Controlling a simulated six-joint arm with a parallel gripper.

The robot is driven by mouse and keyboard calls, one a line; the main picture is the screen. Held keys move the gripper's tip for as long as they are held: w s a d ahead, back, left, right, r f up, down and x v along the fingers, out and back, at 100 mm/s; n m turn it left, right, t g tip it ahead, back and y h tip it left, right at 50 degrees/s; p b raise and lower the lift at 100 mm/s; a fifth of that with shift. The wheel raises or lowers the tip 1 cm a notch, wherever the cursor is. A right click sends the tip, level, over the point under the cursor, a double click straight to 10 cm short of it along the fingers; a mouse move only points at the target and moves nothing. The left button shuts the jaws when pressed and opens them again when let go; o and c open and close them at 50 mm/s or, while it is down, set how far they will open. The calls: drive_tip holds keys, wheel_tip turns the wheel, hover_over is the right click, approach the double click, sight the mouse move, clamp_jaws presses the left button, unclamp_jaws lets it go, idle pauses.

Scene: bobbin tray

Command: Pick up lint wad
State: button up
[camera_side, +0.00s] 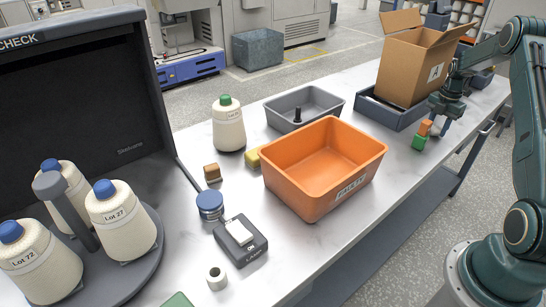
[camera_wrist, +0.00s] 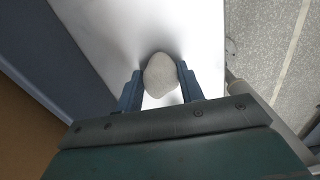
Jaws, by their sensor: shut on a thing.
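The lint wad (camera_wrist: 161,75) is a pale grey, rounded lump between the two blue fingers of my gripper (camera_wrist: 160,86) in the wrist view. The fingers press on it from both sides. In the side view my gripper (camera_side: 438,124) is at the far right end of the table, and the wad shows only as a small pale patch (camera_side: 436,129). I cannot tell whether the wad touches the table.
A cardboard box (camera_side: 407,68) stands in a dark tray (camera_side: 389,115) behind. An orange bin (camera_side: 306,190) and grey bin (camera_side: 330,101) stand left. The table's front edge is near.

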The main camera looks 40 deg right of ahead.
sight(437, 126)
drive_tip(key=shift+r, duration=0.1)
wheel_tip(437, 126, up, 10)
idle(0.8)
idle(0.4)
